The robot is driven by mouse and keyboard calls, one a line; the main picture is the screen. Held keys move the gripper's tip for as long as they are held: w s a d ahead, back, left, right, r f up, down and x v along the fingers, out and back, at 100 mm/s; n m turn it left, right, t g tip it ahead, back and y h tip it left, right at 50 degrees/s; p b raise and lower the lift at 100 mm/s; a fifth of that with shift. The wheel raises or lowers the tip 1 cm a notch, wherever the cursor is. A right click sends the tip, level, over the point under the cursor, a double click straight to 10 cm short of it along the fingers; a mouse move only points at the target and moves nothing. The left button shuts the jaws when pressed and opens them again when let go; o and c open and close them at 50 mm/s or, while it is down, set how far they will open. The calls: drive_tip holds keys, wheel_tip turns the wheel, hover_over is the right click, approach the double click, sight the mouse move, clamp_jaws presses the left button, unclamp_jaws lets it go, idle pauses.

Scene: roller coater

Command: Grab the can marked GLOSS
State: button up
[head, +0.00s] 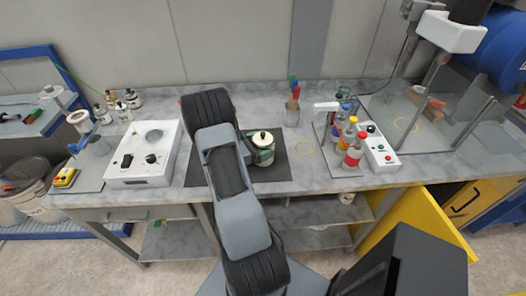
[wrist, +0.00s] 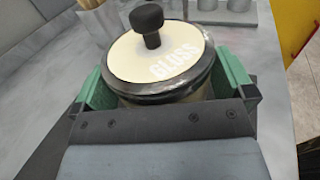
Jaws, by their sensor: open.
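The can marked GLOSS (wrist: 128,62) is cream with a dark rim and a black knob on its lid, and the word GLOSS shows on the lid in the wrist view. In the head view the can (head: 263,139) stands upright on a dark mat (head: 279,167) on the bench. My gripper (wrist: 168,88) is open, with one green finger on each side of the can. I cannot tell whether the fingers touch it. The can's lower body is hidden by my gripper in the wrist view.
A white device (head: 146,156) with dark knobs stands left of the mat. Several colored bottles (head: 353,158) stand on a tray at the right, beside a white control box (head: 380,152). A cup of brushes (head: 292,115) is behind the can. Bare bench lies right of the mat.

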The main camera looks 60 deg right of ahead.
drive_tip(key=shift+c, duration=0.5)
drive_tip(key=c, duration=0.9)
drive_tip(key=shift+r, duration=0.1)
drive_tip(key=shift+c, duration=0.2)
